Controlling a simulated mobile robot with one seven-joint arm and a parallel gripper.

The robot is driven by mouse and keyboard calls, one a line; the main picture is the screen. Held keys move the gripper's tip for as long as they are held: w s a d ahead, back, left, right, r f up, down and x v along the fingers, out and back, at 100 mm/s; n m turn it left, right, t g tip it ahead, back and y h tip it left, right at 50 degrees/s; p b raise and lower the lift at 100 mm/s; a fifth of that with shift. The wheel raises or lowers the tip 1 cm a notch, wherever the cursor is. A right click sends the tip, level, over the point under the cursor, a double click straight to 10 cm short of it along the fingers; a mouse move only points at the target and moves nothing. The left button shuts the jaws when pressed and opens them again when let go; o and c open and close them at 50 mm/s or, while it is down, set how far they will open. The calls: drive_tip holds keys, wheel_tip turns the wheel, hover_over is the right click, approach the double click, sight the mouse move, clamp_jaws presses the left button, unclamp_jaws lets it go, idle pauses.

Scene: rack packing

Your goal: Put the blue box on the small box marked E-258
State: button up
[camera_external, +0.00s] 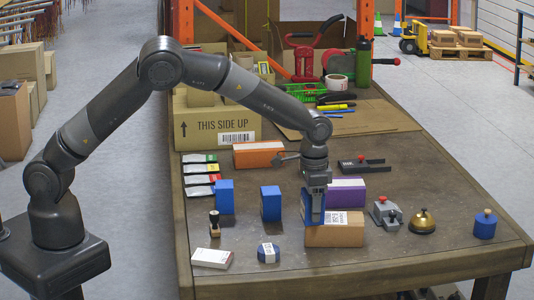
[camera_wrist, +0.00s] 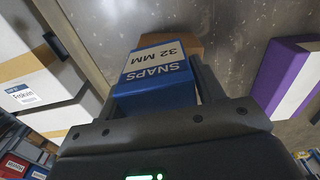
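My gripper (camera_external: 314,200) points down at the table's front and is shut on a blue box (camera_external: 305,206). In the wrist view the blue box (camera_wrist: 158,92) sits between the fingers, with a white label reading "SNAPS 32 MM". A small brown cardboard box (camera_external: 335,235) with a white label lies directly beneath it; the marking is too small to read. The blue box's lower end is at the cardboard box's top; I cannot tell whether they touch. Part of the cardboard box (camera_wrist: 182,40) shows behind the blue box in the wrist view.
Two more blue boxes (camera_external: 225,197) (camera_external: 271,203) stand to the left. A purple-and-white box (camera_external: 346,194) is close behind. A grey device (camera_external: 385,214), a bell (camera_external: 422,222) and a blue cylinder (camera_external: 485,225) stand right.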

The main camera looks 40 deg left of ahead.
drive_tip(key=o, duration=0.3)
drive_tip(key=shift+r, duration=0.1)
